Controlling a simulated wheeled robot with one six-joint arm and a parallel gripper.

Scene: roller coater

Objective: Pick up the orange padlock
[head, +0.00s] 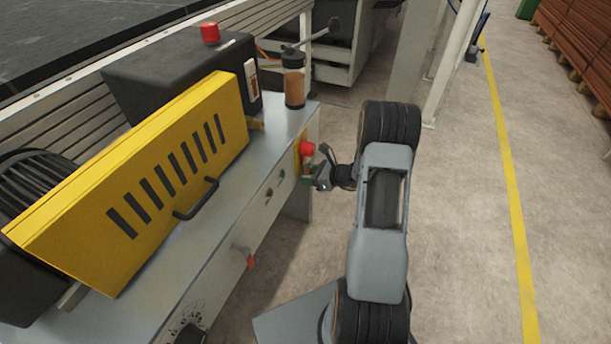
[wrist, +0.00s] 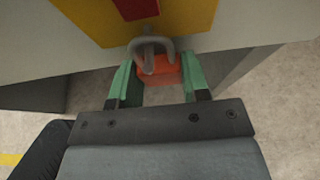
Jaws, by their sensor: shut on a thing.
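The orange padlock (wrist: 162,74) is in the wrist view, just below a yellow plate on the machine's front. Its grey shackle (wrist: 167,47) stands up in front of the plate's lower edge, around a grey metal piece. My gripper (wrist: 160,82) has green fingers on either side of the padlock body and is shut on it. In the head view my gripper (head: 319,180) is at the machine's right front corner, below a red button (head: 307,148). The padlock is too small to make out clearly there.
The grey machine cabinet (head: 225,205) fills the left, with a yellow slotted cover (head: 150,165) and a black handle (head: 197,199). A jar of amber stuff (head: 294,88) stands on top. A red-tipped lever (head: 246,257) sticks out in front. Open floor (head: 460,230) lies to the right.

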